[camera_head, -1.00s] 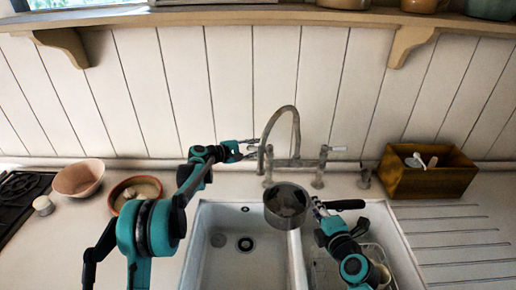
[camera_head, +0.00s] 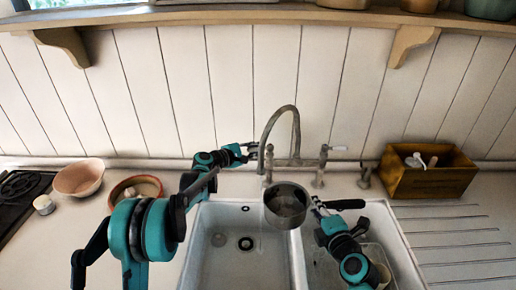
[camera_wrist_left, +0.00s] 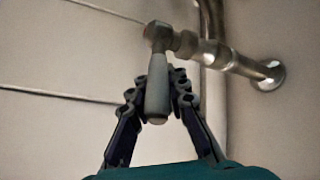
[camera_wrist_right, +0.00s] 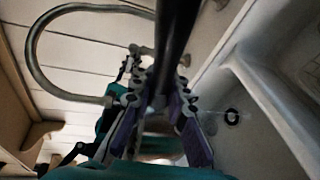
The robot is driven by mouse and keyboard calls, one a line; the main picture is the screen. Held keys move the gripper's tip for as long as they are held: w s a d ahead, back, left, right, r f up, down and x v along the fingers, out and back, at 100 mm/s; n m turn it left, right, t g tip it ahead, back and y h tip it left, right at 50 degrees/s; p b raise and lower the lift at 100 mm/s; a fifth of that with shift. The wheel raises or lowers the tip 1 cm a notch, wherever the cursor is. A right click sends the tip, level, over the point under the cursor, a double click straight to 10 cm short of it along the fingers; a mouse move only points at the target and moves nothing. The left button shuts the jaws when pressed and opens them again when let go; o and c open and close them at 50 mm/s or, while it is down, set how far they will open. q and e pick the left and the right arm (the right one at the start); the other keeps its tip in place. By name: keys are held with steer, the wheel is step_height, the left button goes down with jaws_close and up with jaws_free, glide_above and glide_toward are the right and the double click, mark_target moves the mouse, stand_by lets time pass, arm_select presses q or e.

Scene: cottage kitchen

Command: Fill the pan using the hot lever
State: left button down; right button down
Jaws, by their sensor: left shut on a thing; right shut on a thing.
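The grey pan (camera_head: 287,218) is upright under the curved tap spout (camera_head: 297,128), over the sink's middle divider. Its inside looks grey and shiny; I cannot tell the water level. My right gripper (camera_head: 318,206) is shut on the pan's black handle (camera_head: 345,204), which also shows in the right wrist view (camera_wrist_right: 178,35). My left gripper (camera_head: 249,153) is at the tap's left lever, taken as the hot one. In the left wrist view, its fingers (camera_wrist_left: 158,92) are shut around the pale lever handle (camera_wrist_left: 157,105). The lever is mostly hidden in the head view.
The white double sink (camera_head: 215,265) lies below, with a drain in its left basin. A second lever (camera_head: 336,148) is at the tap's right. A wooden box (camera_head: 430,182) stands at right; a pink bowl (camera_head: 79,178) and brown dish (camera_head: 150,181) stand at left.

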arm_select(q)
steer(key=n+t+y, duration=0.1)
steer(key=s+n+t+y, duration=0.1)
steer(key=n+y, duration=0.1)
steer(key=s+n+t+y, duration=0.1)
steer(key=y, duration=0.1)
steer(key=shift+s+n+t, duration=0.1)
steer(key=shift+n+t, duration=0.2)
steer(key=shift+n, duration=0.1)
steer(key=shift+y, duration=0.3)
steer(key=shift+s+n+t+y, duration=0.1)
steer(key=shift+n+t+y, duration=0.2)
steer(key=c, duration=1.7)
jaws_free()
